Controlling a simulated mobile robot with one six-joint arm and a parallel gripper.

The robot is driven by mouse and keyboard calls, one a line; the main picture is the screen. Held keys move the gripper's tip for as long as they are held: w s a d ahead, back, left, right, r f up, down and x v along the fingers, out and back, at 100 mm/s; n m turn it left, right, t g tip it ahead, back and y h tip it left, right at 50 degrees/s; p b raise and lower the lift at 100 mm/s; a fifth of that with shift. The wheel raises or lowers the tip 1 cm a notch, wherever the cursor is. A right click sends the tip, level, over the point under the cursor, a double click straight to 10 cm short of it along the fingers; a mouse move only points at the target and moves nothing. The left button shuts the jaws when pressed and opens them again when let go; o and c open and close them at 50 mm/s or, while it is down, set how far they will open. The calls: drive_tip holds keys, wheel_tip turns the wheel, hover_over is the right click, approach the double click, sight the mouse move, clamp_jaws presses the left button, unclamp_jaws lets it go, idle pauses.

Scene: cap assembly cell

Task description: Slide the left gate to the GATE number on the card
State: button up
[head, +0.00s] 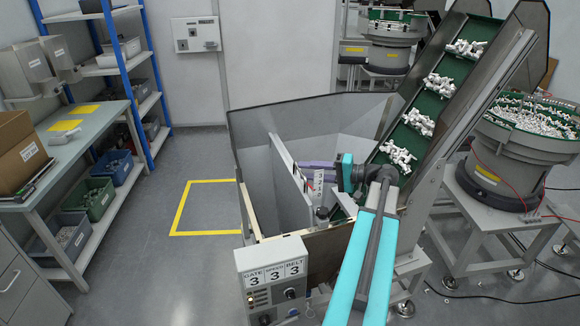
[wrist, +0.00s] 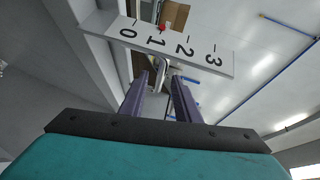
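The card (head: 275,274) on the hopper's front box reads GATE 3, SPEED 3, BELT 3. The left gate's pale scale plate shows in the wrist view (wrist: 205,52), numbered 0 to 3. A red pointer (wrist: 163,27) sits at the 1 mark. In the head view the gate's long pale panel (head: 287,160) slants inside the hopper. My gripper (head: 308,170) reaches in from the right to the numbered plate. Its purple fingers (wrist: 162,78) stand apart on either side of a thin grey handle (wrist: 160,66); a gap shows between. Firm contact is not visible.
The grey hopper (head: 290,120) surrounds my gripper with high sloping walls. A green inclined belt (head: 432,98) carrying white parts rises at the right, close to my arm. A bowl feeder (head: 490,170) stands farther right. Floor at the left is open, with a yellow outline (head: 180,207).

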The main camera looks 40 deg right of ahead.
drive_tip(key=p+x, duration=0.2)
drive_tip(key=x, duration=0.5)
clamp_jaws()
